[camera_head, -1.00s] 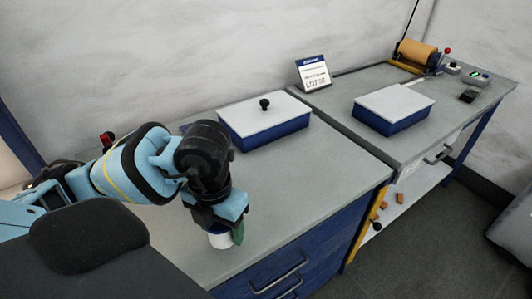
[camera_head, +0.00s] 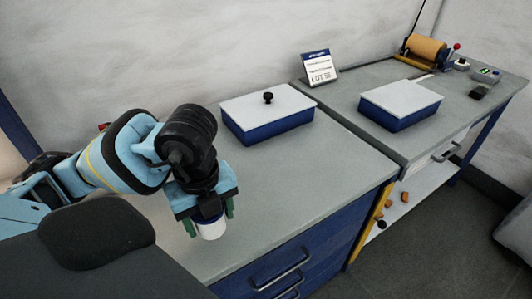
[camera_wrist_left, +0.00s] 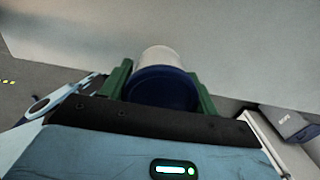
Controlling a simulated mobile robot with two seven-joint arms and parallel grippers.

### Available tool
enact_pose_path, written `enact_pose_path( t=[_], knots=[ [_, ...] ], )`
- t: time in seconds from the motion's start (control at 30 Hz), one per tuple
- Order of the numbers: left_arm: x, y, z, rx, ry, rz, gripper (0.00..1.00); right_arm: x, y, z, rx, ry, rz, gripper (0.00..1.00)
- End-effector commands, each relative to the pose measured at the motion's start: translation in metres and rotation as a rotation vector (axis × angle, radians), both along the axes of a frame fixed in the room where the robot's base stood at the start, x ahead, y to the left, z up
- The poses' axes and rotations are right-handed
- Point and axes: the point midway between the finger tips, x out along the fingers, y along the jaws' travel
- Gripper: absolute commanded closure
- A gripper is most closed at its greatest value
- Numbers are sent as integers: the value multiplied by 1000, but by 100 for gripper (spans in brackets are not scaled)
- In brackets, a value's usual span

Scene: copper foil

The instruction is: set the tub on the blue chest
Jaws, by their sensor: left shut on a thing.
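My left gripper (camera_head: 206,217) is shut on a small white tub (camera_head: 211,231) with a blue top, over the front part of the near worktop. In the left wrist view the tub (camera_wrist_left: 160,60) sits between the two green fingers. I cannot tell whether its base touches the worktop. A blue chest (camera_head: 270,134) with a white lid and black knob stands at the back of the near worktop, right of the gripper. A second blue chest (camera_head: 402,119) with a plain white lid stands on the far worktop. My right gripper is not in view.
The near worktop (camera_head: 290,175) is clear between the tub and the knobbed chest. A lot sign (camera_head: 319,69) stands between the chests at the back. A copper roll (camera_head: 426,51) and small control boxes sit at the far right. Blue drawers (camera_head: 285,268) are below.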

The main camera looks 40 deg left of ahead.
Motion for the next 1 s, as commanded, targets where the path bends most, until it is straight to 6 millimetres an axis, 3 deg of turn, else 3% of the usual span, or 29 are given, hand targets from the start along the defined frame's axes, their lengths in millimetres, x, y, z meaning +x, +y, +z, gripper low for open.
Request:
enact_pose_path(
  t=[0.7,1.0],
  knots=[
    [139,1,-12,-2,-1,-1,62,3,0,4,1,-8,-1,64],
    [158,2,-15,1,0,-3,62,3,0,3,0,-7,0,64]
  ],
)
